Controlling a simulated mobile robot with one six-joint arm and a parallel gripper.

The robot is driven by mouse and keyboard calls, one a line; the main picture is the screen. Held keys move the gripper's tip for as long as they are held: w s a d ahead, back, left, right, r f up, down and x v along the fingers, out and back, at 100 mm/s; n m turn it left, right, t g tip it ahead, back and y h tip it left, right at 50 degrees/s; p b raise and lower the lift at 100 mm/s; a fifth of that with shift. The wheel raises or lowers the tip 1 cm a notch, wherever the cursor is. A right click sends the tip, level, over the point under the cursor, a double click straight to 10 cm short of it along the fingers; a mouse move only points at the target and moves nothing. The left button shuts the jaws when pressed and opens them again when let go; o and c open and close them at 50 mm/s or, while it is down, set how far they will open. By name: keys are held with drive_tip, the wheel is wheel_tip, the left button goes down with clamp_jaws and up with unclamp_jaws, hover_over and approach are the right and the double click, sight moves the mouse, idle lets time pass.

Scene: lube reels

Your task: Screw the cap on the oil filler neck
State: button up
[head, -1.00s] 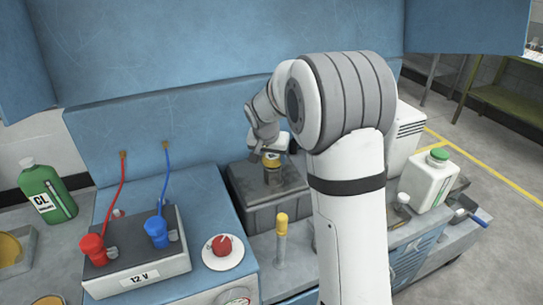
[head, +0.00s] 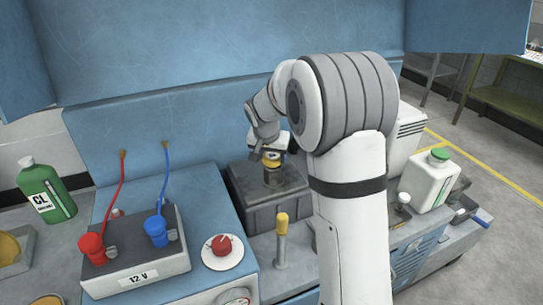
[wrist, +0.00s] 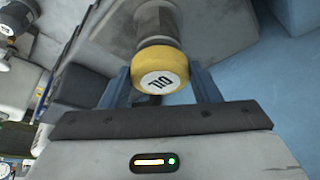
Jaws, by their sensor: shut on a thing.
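The yellow cap (wrist: 160,75) has a white top marked OIL. In the wrist view it sits at the end of the grey oil filler neck (wrist: 157,24). In the head view the cap (head: 271,159) is on top of the upright neck (head: 273,179), above a dark grey box. My gripper (wrist: 161,88) has its blue fingers on both sides of the cap and is shut on it. In the head view my gripper (head: 270,151) is at the cap, partly hidden by my wrist. The threads are hidden, so I cannot tell how tightly the cap is seated.
A yellow-topped dipstick (head: 281,240) stands in front of the dark box (head: 245,192). A red knob (head: 222,246) and a 12 V battery (head: 135,255) with red and blue leads are to the left. A white jug (head: 427,182) with a green cap is at right.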

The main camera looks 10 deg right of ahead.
drive_tip(key=shift+f+b, duration=0.55)
drive_tip(key=shift+b, duration=0.1)
idle(0.7)
idle(0.3)
drive_tip(key=shift+f+b, duration=0.1)
drive_tip(key=shift+b, duration=0.2)
drive_tip(key=m+b, duration=0.1)
drive_tip(key=m, duration=0.1)
drive_tip(key=m+h+b, duration=0.1)
drive_tip(key=shift+w+a+m+g+b, duration=0.15)
drive_tip(key=shift+a+m+g+b, duration=0.05)
drive_tip(key=shift+m+g+b, duration=0.2)
drive_tip(key=shift+m+h, duration=0.3)
drive_tip(key=shift+m, duration=0.4)
drive_tip(key=shift+g, duration=0.3)
drive_tip(key=shift+w+a+m+g, duration=0.15)
drive_tip(key=shift+m+g, duration=0.15)
drive_tip(key=shift+m, duration=0.8)
drive_tip(key=shift+w+m+g, duration=0.1)
drive_tip(key=shift+m+g, duration=0.4)
drive_tip(key=shift+m, duration=0.6)
drive_tip(key=shift+m+h, duration=0.3)
drive_tip(key=shift+h, duration=0.1)
